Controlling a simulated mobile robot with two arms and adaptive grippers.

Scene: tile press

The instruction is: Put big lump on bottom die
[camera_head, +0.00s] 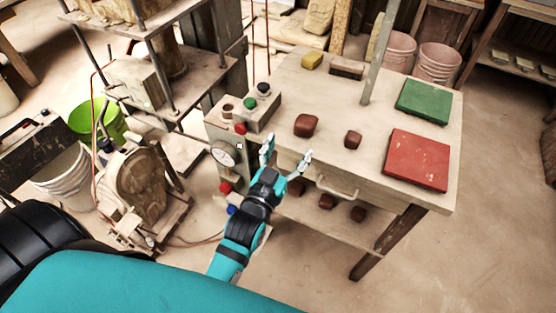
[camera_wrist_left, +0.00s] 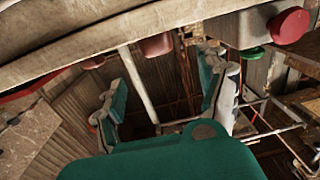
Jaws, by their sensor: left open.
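The big lump (camera_head: 306,125), a reddish-brown rounded block of clay, lies on the worktable near its left side. A smaller lump (camera_head: 353,139) lies to its right. My left gripper (camera_head: 287,152) is open and empty at the table's front edge, just short of the big lump and apart from it. In the left wrist view its two fingers (camera_wrist_left: 165,88) are spread, with a reddish-brown piece (camera_wrist_left: 157,45) beyond them; I cannot tell which lump that is. A pale block (camera_head: 135,80) sits between the press posts at the upper left; I cannot tell whether it is the bottom die.
The worktable (camera_head: 330,90) also holds a green slab (camera_head: 423,102), a red slab (camera_head: 417,160), a yellow sponge (camera_head: 312,61) and a brush (camera_head: 346,69). A control box with buttons (camera_head: 250,103) and a gauge (camera_head: 225,153) stands left of it. Several lumps lie on the lower shelf.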

